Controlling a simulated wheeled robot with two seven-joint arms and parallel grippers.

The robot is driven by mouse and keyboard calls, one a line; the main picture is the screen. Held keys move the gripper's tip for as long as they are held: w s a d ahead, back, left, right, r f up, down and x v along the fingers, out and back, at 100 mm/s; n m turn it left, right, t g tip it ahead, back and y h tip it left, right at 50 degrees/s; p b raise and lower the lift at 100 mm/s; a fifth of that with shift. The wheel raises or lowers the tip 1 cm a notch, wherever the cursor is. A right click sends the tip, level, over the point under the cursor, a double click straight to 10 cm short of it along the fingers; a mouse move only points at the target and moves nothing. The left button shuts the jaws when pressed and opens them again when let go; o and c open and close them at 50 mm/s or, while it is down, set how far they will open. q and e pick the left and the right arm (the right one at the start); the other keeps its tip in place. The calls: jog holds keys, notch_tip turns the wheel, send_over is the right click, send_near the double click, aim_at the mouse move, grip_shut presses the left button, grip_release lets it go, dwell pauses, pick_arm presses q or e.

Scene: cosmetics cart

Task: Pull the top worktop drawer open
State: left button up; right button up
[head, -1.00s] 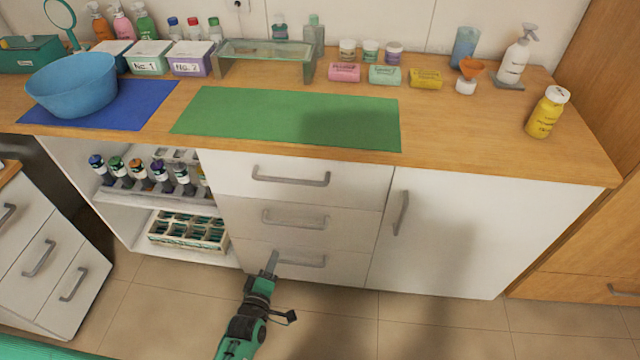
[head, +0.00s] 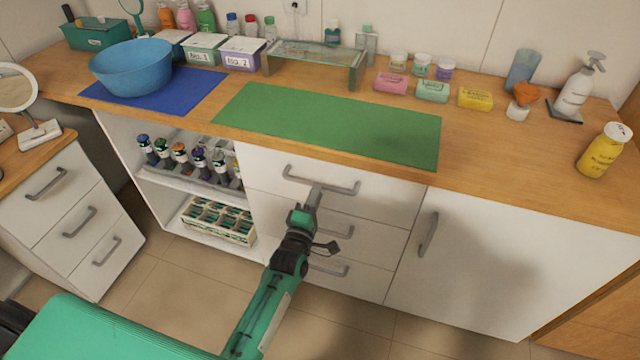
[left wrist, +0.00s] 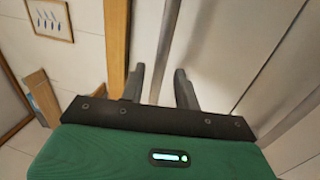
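The top worktop drawer (head: 265,165) is the upper white front under the wooden worktop, flush and closed. Its grey bar handle (head: 335,188) runs across the front. My left gripper (head: 316,190) is in front of this drawer, its tip overlapping the handle's middle in the head view. In the left wrist view, the two dark fingers (left wrist: 159,86) stand apart, with a grey bar that looks like the handle (left wrist: 168,45) running between them. A gap shows, so the fingers are not closed on it. My right gripper is not in view.
Two lower drawers with handles (head: 330,268) sit beneath. An open shelf with bottles (head: 190,160) is to the left, a cupboard door (head: 480,260) to the right. The worktop (head: 500,155) carries a green mat (head: 330,125), a blue bowl (head: 130,65) and toiletries. The floor in front is clear.

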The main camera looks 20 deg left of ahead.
pick_arm(q)
jog(key=shift+w+r, duration=0.15)
jog(key=shift+w, duration=0.75)
jog(key=shift+w+r, duration=0.15)
jog(key=shift+w, duration=0.75)
jog(key=shift+c, duration=0.2)
grip_shut()
